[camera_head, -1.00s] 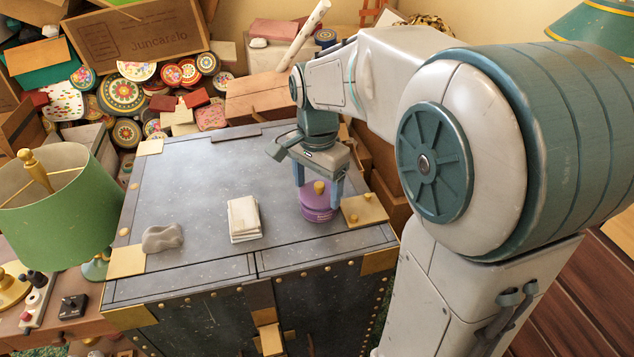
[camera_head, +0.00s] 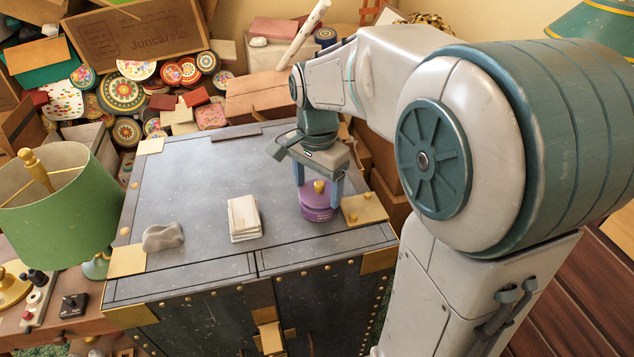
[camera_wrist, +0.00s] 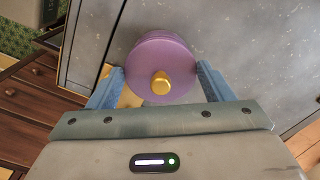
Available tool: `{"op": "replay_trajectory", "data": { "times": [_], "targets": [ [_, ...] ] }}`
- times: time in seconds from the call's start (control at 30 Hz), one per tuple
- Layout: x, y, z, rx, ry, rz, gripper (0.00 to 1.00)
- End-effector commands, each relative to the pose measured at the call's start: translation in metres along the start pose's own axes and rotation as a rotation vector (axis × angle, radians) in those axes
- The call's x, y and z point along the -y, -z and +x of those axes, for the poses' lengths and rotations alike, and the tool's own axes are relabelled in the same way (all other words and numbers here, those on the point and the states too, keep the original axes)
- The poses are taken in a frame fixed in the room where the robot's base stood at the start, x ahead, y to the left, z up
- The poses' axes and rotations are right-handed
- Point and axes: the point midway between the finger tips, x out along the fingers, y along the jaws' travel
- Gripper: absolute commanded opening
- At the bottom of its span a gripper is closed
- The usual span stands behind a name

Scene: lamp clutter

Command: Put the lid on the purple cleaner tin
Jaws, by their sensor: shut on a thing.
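The purple cleaner tin (camera_head: 317,212) stands upright near the front right corner of the dark metal chest top. The purple lid (camera_wrist: 150,62) has a gold knob (camera_wrist: 161,83) in its middle. My gripper (camera_head: 318,195) points down over the tin. Its two blue fingers are shut on the lid's rim from opposite sides, as the wrist view also shows. The lid is level at the top of the tin, and I cannot tell whether it is fully seated. In the wrist view the lid hides most of the tin.
The chest top (camera_head: 195,185) also holds a stack of pale cloths or papers (camera_head: 243,218) and a grey lump (camera_head: 163,237). A green lamp (camera_head: 60,215) stands at left. Boxes and tins crowd behind. The chest's middle is clear.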

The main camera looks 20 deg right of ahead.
Motion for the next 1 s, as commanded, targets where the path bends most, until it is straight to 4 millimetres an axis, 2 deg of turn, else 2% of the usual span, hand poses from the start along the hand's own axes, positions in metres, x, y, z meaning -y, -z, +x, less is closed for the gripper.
{"op": "replay_trajectory", "data": {
  "times": [1.0],
  "targets": [
    [0.0000,0.0001,0.0046,0.000,0.000,0.000,0.52]
  ]
}}
